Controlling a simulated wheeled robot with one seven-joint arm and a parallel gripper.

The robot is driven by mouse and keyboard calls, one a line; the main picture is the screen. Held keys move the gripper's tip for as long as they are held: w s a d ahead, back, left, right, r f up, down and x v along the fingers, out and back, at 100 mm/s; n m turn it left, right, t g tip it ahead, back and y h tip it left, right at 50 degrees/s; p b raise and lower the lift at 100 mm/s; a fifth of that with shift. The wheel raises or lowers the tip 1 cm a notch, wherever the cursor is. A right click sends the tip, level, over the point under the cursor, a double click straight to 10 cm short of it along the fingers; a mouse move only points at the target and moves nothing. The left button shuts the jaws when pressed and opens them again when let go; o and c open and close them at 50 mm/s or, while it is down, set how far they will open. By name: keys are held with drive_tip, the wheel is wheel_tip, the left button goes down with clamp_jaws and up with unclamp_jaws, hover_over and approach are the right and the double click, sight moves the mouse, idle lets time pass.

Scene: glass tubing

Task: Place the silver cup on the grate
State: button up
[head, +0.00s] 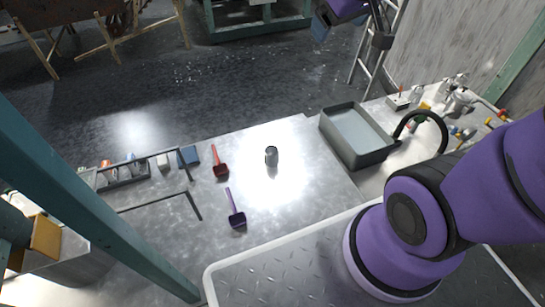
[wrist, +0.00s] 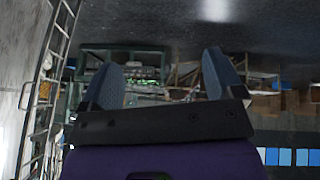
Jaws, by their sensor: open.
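A small silver cup (head: 271,157) stands on the metal worktable (head: 285,205), near the middle of the head view. My gripper (wrist: 163,62) is open and empty in the wrist view, its two blue fingers apart. In the head view part of my gripper (head: 322,24) shows at the top edge, raised far from the cup. I cannot pick out a grate for certain. Thin black bars (head: 160,203) at the table's left may be part of one. The cup is not visible in the wrist view.
A red scoop (head: 219,162) and a purple scoop (head: 236,213) lie left of the cup. A grey bin (head: 352,137) stands to its right, beside a black curved faucet (head: 440,125). Small items line the left back edge. A ladder (head: 366,50) stands behind.

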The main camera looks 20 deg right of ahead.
drive_tip(key=w+d+f+n, duration=0.2)
drive_tip(key=w+f, duration=0.8)
drive_tip(key=n+t+y, duration=0.3)
drive_tip(key=y, duration=0.4)
hover_over(272, 153)
drive_tip(key=s+d, duration=0.2)
drive_tip(key=s, duration=0.3)
wheel_tip(272, 153, down, 41)
drive_tip(key=shift+a, duration=0.15)
drive_tip(key=shift+s+a+f+x, duration=0.1)
drive_tip(key=shift+s+x, duration=0.05)
drive_tip(key=shift+x, duration=0.7)
drive_tip(key=shift+s+a+f+x, duration=0.1)
drive_tip(key=shift+x, duration=0.8)
drive_tip(key=shift+s+a+f+x, duration=0.1)
drive_tip(key=shift+s+x, duration=0.05)
drive_tip(key=shift+x, duration=0.7)
drive_tip(key=shift+c, duration=0.2)
drive_tip(key=c, duration=1.1)
